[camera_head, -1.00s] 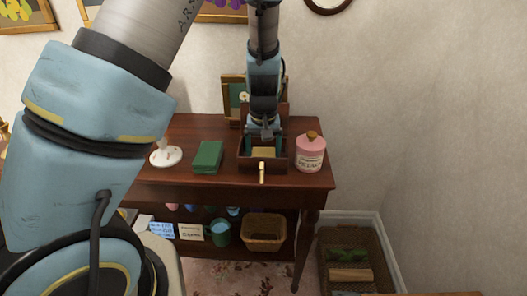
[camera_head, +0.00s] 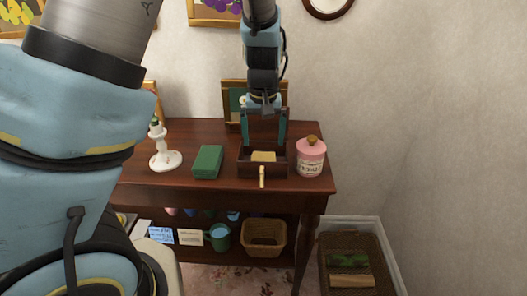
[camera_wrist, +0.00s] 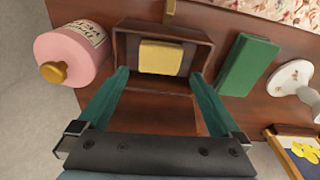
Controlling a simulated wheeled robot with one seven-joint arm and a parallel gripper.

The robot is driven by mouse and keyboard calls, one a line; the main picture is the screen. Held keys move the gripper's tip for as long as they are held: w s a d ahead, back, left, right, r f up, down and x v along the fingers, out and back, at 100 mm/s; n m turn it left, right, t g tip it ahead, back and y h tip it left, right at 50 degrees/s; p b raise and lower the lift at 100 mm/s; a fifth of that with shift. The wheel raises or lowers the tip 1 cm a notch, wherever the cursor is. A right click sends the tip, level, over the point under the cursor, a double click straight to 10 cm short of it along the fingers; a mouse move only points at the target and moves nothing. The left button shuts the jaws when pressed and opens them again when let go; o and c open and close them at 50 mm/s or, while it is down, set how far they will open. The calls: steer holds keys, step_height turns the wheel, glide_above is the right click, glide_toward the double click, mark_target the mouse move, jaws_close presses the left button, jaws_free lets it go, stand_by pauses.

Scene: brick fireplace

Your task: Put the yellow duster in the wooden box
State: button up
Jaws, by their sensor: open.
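The yellow duster (camera_head: 263,157) lies as a flat folded pad inside the wooden box (camera_head: 262,172), on its floor. The box is dark, open-topped and stands on the wooden table. In the wrist view the duster (camera_wrist: 161,57) sits at the far side of the box (camera_wrist: 203,51), clear of both fingers. My gripper (camera_head: 264,141) is over the box, with its fingers spread wide and nothing between them. In the wrist view my gripper (camera_wrist: 158,75) has its fingertips near the two sides of the box; I cannot tell if they touch it.
A pink jar (camera_head: 311,158) stands close right of the box. A green block (camera_head: 207,162) and a white candlestick (camera_head: 164,158) stand to the left. A framed picture (camera_head: 234,93) leans behind. A pale stick-like piece (camera_head: 262,176) shows at the box front.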

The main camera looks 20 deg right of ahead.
steer(key=shift+s+a+r, duration=0.1)
steer(key=shift+s+r, duration=0.05)
steer(key=shift+r, duration=1.05)
steer(key=shift+s+a+r, duration=0.1)
steer(key=shift+r, duration=1.05)
steer(key=s+a+n, duration=0.2)
steer(key=a+n, duration=0.1)
steer(key=a, duration=2.6)
steer(key=shift+s+a, duration=0.25)
steer(key=shift+s, duration=0.1)
steer(key=shift+f, duration=0.1)
